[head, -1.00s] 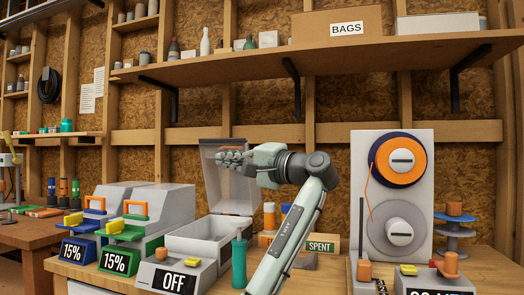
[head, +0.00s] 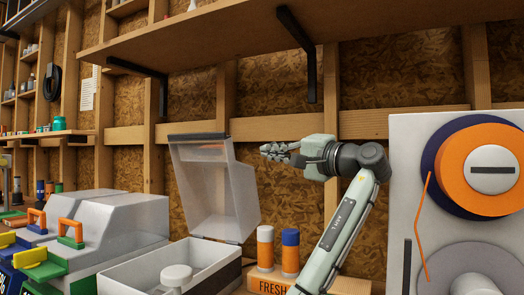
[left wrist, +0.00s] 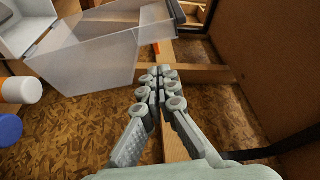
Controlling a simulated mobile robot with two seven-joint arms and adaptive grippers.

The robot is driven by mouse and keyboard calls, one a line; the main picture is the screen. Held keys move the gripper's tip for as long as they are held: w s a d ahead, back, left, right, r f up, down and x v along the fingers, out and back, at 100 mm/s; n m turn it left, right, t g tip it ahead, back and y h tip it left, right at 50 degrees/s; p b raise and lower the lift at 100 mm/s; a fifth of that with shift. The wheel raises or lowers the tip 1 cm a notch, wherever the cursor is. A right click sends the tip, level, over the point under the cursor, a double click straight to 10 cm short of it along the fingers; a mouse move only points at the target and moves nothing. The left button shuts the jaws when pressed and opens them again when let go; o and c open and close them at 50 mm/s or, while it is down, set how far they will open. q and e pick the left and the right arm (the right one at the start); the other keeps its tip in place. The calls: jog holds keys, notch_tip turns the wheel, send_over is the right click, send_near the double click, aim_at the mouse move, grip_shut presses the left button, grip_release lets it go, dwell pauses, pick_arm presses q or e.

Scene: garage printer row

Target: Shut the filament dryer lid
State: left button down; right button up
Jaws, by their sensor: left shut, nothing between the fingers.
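The filament dryer is a white open box (head: 215,262) at the lower middle of the head view. Its clear, grey-edged lid (head: 208,190) stands open, hinged at the back and leaning slightly backward. The lid also shows at the upper left of the left wrist view (left wrist: 85,55). A pale round hub (head: 177,274) shows inside the box. My left gripper (head: 268,152) is shut and empty, to the right of the lid's upper part in the head view, with a gap in the picture. Its closed fingers also show in the left wrist view (left wrist: 157,75). My right gripper is not in view.
Grey machines with orange handles (head: 125,225) stand left of the dryer. A wooden block marked FRESH (head: 268,285) with orange and blue-capped cylinders (head: 290,252) is to its right. A spool panel (head: 400,200) stands further right. A shelf (head: 220,35) overhangs above.

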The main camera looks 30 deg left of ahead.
pick_arm(q)
jog(key=p+x, duration=0.1)
jog(key=x, duration=0.8)
jog(key=shift+a+p, duration=0.35)
jog(key=shift+a, duration=0.05)
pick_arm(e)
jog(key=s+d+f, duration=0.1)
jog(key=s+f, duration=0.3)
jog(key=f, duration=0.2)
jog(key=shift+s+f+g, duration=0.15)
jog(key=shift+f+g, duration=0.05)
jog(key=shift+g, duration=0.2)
pick_arm(q)
jog(key=shift+s, duration=0.15)
jog(key=shift+f, duration=0.1)
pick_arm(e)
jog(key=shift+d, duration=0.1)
